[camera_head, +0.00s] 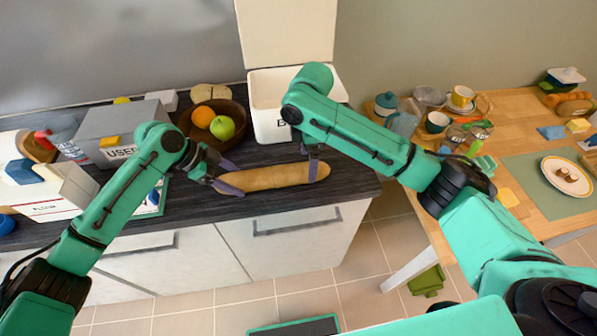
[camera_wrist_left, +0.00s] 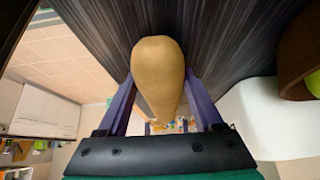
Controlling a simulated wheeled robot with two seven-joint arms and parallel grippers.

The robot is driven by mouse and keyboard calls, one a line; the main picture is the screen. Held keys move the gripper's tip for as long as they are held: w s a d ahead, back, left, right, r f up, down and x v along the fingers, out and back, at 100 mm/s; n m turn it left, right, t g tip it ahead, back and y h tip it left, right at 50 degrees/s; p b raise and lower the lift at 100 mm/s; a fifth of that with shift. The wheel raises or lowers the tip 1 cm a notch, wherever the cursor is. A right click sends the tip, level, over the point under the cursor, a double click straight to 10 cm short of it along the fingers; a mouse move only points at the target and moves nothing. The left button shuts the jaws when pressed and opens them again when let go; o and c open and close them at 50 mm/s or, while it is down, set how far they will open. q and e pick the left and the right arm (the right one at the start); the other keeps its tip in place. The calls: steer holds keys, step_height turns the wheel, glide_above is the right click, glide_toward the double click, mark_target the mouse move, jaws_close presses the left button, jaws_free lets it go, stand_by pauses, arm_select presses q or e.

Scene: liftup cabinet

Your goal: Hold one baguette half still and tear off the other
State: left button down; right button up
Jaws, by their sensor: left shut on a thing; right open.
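The baguette (camera_head: 264,179) lies lengthwise on the dark countertop near its front edge. It looks like one whole loaf; I cannot see a split between its halves. My left gripper (camera_head: 226,176) is shut on its left end, and in the left wrist view the baguette (camera_wrist_left: 158,75) sits between the purple fingers of the left gripper (camera_wrist_left: 160,100). My right gripper (camera_head: 314,166) is open at the right end, with its fingers down around or beside the loaf. I cannot tell whether they touch it.
A brown bowl (camera_head: 236,111) with an orange and a green apple stands behind the loaf. A white bin (camera_head: 265,110) with a raised lid stands behind the right end. Boxes crowd the counter's left. A wooden table (camera_head: 515,125) with dishes stands at the right.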

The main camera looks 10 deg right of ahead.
mark_target(321, 165)
steer(key=shift+f, duration=1.9)
jaws_close()
steer(key=shift+d, duration=0.25)
steer(key=shift+d+r, duration=0.1)
steer(key=shift+d+r, duration=0.5)
steer(key=shift+d, duration=0.2)
steer(key=shift+d+r, duration=0.45)
steer(key=shift+d, duration=0.25)
steer(key=shift+r, duration=0.15)
